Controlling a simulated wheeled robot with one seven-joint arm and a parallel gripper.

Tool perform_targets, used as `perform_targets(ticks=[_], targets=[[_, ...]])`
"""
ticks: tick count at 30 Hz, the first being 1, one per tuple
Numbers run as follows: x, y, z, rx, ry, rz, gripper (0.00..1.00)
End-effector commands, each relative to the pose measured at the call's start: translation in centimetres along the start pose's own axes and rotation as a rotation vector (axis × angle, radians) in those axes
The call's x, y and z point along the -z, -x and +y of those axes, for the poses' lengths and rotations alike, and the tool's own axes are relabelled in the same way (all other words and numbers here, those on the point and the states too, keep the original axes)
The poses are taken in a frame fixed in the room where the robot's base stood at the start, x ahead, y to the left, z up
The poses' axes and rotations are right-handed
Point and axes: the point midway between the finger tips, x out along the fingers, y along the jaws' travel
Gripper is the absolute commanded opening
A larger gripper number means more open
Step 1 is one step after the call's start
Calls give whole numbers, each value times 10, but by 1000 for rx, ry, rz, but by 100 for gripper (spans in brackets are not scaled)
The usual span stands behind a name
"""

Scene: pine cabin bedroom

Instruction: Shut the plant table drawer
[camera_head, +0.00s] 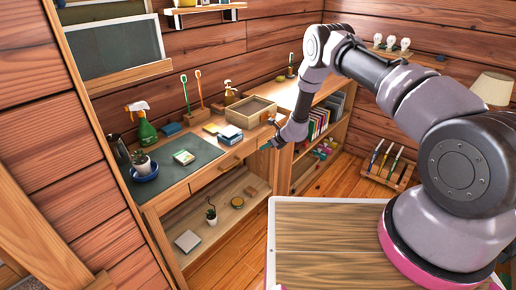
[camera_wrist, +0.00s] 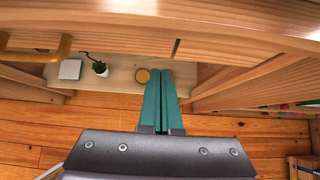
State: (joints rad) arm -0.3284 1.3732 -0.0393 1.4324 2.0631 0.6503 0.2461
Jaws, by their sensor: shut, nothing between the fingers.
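The plant table (camera_head: 178,192) has a dark mat on top and a potted plant (camera_head: 142,163) in a blue bowl at its left. The drawer front (camera_head: 212,171) lies under the tabletop and bears a yellow handle (camera_head: 231,165). How far it stands out is hard to tell. In the wrist view the handle (camera_wrist: 38,54) is at the upper left. My gripper (camera_head: 267,146) is at the table's right end, right of the handle. In the wrist view its teal fingers (camera_wrist: 160,75) are together and empty, their tips near the wooden front's lower edge.
A wooden box (camera_head: 247,112), a spray bottle (camera_head: 145,127) and small items stand on the tabletop. The lower shelf (camera_head: 220,218) holds a small plant and a yellow disc. A bookshelf (camera_head: 318,125) stands right of the table. Wooden floor (camera_head: 240,262) is clear in front.

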Motion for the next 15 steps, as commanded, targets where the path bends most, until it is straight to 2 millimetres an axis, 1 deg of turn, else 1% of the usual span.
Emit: perform_targets(ticks=[1, 5, 15], targets=[[-1, 8, -1, 1, 0, 0, 0], [0, 28, -1, 1, 0, 3, 0], [1, 84, -1, 2, -1, 3, 0]])
